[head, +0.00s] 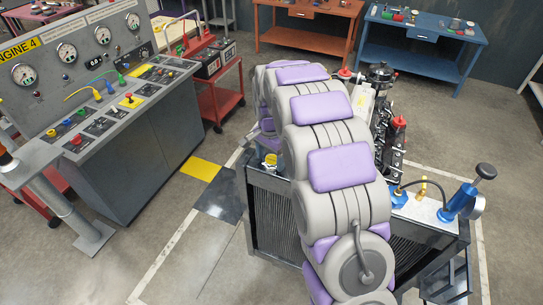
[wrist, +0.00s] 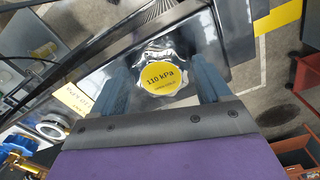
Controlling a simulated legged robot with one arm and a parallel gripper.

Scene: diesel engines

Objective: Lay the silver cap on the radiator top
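The silver cap (wrist: 162,74) has a lobed rim and a yellow disc marked "110 kPa". The radiator top (head: 415,208) is a grey surface, partly hidden behind my arm. I cannot tell whether the cap touches the surface under it. My gripper is hidden behind my arm in the head view.
A blue hand pump (head: 463,199) with a hose stands at the radiator's right end. A round filler neck (wrist: 52,126) shows at the left of the wrist view. The engine (head: 388,130) stands behind the radiator. A gauge console (head: 110,100) is at the left, with open floor between.

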